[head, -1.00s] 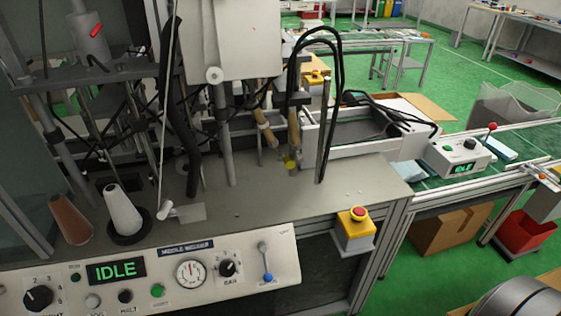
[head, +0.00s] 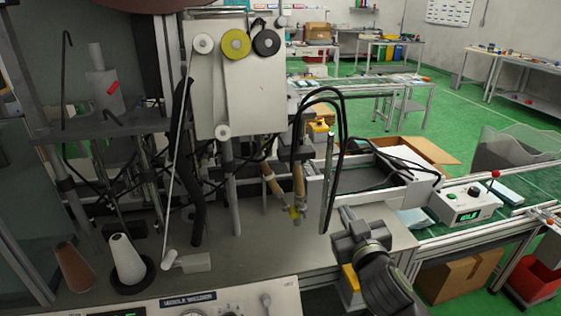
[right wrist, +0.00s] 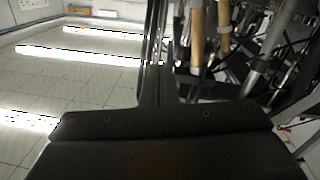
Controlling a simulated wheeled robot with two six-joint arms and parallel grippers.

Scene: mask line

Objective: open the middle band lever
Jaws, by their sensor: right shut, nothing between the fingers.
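I cannot tell for certain which part is the middle band lever. Two tan handles hang under the white machine housing (head: 232,95), the left handle (head: 272,178) tilted and the right handle (head: 299,180) nearly upright. A yellow tip (head: 294,212) shows just below them. Tan handles also show in the right wrist view (right wrist: 197,35). My right gripper (head: 346,215) is shut and empty, to the right of the handles and apart from them. In the right wrist view its fingers (right wrist: 158,82) are together. My left gripper is not in view.
Black cables (head: 340,130) loop down close to my right gripper. A grey upright rod (head: 328,185) stands between it and the handles. White, yellow and black rolls (head: 235,43) sit on the housing. Cones (head: 125,258) stand at left. A control box (head: 466,203) is at right.

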